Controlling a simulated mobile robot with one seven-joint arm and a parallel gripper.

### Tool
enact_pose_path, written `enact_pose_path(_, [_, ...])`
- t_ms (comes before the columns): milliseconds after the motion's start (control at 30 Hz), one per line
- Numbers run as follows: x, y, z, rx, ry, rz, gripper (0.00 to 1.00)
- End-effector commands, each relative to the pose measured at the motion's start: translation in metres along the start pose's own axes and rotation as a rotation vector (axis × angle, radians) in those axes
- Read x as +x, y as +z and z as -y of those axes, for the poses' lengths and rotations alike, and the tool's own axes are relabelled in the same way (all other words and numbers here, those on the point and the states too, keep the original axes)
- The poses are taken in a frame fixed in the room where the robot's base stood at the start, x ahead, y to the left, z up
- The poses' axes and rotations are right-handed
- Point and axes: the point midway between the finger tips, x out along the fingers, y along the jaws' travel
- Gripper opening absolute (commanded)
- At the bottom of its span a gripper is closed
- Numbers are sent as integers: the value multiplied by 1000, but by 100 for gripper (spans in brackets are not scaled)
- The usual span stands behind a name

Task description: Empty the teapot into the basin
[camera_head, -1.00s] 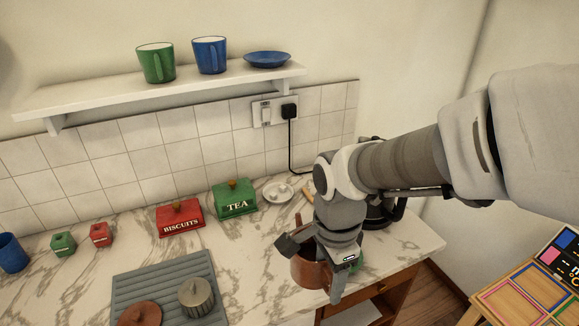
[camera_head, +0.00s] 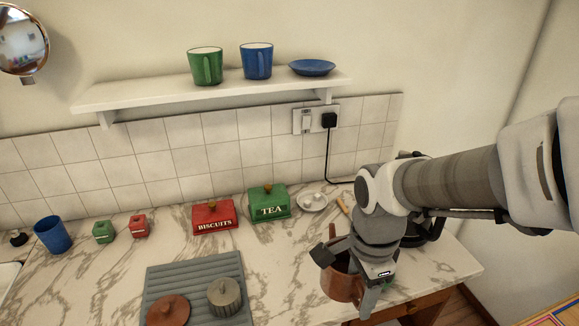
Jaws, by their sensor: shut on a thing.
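A brown pot, which looks to be the teapot (camera_head: 341,286), is at the right part of the marble counter. My gripper (camera_head: 352,268) is shut on it from above and hides much of it, including any spout. I cannot tell whether it touches the counter or what is inside it. A white edge at the far left, likely the rim of the basin (camera_head: 8,276), only just shows. A brown lid (camera_head: 167,311) lies on the grey ribbed board.
The grey ribbed board (camera_head: 190,275) also holds a grey lidded pot (camera_head: 224,297). A blue cup (camera_head: 52,235), small green and red boxes, a red biscuits tin (camera_head: 214,217), a green tea tin (camera_head: 269,204) and a small white dish (camera_head: 312,201) line the back. A shelf (camera_head: 210,91) hangs above.

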Motion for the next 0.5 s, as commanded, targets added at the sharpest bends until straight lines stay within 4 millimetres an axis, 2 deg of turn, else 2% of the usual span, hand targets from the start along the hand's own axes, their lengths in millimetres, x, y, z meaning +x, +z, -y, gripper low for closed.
enact_pose_path(167, [-1, -3, 10, -74, -1, -1, 0])
enact_pose_path(500, [2, -13, 44, -357, 2, -2, 0])
